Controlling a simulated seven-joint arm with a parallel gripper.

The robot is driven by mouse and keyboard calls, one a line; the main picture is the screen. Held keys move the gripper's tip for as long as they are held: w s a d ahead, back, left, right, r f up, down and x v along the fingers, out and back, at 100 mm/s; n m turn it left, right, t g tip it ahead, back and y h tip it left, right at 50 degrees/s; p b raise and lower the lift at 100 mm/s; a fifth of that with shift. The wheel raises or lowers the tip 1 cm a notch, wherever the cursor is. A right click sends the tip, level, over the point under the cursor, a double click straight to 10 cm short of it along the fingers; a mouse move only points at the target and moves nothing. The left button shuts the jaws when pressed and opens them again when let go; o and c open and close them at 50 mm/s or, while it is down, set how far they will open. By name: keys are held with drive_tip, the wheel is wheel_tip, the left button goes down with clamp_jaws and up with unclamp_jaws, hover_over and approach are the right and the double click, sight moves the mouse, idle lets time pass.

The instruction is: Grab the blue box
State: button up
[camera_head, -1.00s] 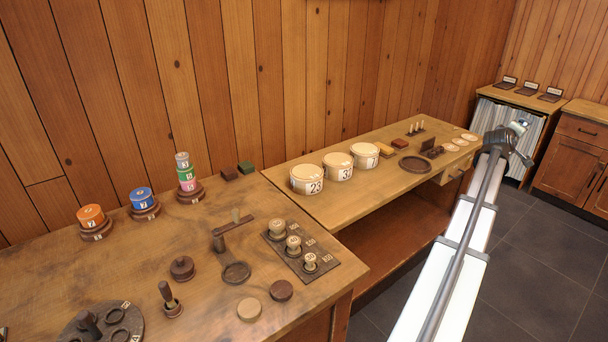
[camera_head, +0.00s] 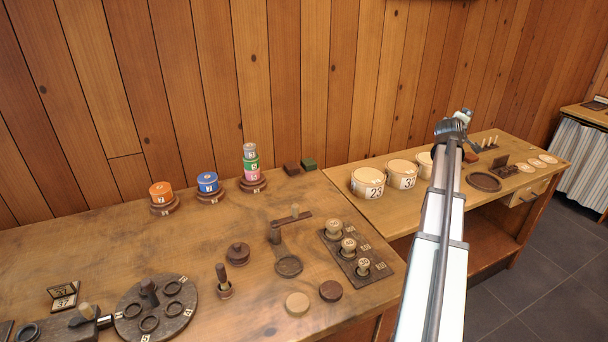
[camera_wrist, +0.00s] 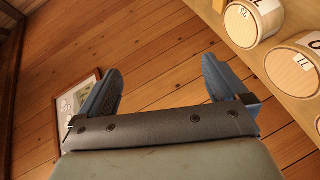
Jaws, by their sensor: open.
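The blue box (camera_head: 207,183) is a short round piece with a number label. It sits on a dark round base on the wooden bench, between an orange round box (camera_head: 161,192) and a stack of small coloured boxes (camera_head: 251,163). My gripper (camera_head: 462,118) is at the end of my raised arm, over the right-hand bench and far to the right of the blue box. In the wrist view my gripper (camera_wrist: 160,88) shows two dark fingers spread apart with nothing between them. The blue box is not in the wrist view.
White numbered tubs (camera_head: 368,183) stand on the right bench near my arm. Turned wooden pieces, a dark rack of spools (camera_head: 355,255) and a round dark tray (camera_head: 156,308) lie on the left bench. The bench between the blue box and the turned pieces is mostly clear.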

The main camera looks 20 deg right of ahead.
drive_tip(key=w+a+f+n+t+y, duration=0.2)
drive_tip(key=w+a+n+t+y, duration=0.1)
drive_tip(key=w+a, duration=1.35)
drive_tip(key=n+g+y, duration=1)
drive_tip(key=n, duration=0.3)
hover_over(208, 176)
wheel_tip(208, 176, down, 3)
wheel_tip(208, 176, down, 14)
drive_tip(key=shift+s+r, duration=0.1)
drive_tip(key=shift+r, duration=0.15)
